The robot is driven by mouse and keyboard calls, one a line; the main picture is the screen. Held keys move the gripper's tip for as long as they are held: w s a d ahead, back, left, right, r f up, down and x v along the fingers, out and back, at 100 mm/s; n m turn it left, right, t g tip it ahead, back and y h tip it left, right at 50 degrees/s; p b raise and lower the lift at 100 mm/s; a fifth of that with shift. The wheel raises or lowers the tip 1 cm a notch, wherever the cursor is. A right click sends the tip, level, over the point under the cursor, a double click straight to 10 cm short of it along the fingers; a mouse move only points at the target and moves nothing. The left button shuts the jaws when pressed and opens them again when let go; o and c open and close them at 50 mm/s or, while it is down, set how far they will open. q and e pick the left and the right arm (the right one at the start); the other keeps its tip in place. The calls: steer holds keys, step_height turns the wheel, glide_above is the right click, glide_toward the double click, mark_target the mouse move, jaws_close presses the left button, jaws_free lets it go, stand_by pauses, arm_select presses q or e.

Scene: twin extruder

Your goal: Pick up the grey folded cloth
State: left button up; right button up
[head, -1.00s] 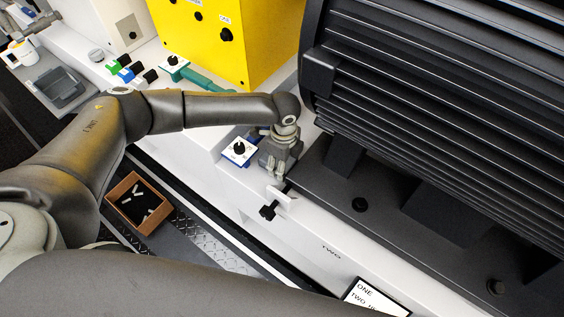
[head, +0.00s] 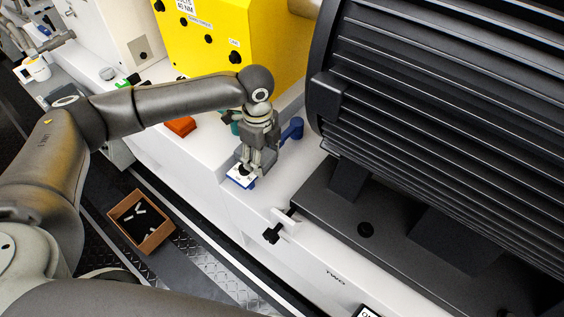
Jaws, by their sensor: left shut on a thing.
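My left gripper (head: 250,166) points down over the white front ledge, just above and partly in front of a small white plate with a black knob (head: 241,180). It is shut on a dark grey piece that shows beside its fingers, which I take to be the grey folded cloth (head: 266,159). The fingers and wrist cover much of it, so its folds and full outline are hidden. I cannot tell whether it touches the ledge. My right gripper is not in view.
A large black ribbed housing (head: 450,110) blocks the right side. A yellow cabinet (head: 212,52) stands behind. A blue-handled item (head: 291,130) and an orange block (head: 181,126) lie near the gripper. A black handle (head: 272,235) juts from the ledge. A brown box (head: 160,237) sits below.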

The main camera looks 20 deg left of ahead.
arm_select(q)
steer(key=a, duration=0.8)
steer(key=s+a+b, duration=0.1)
steer(key=a, duration=0.4)
steer(key=shift+s, duration=0.1)
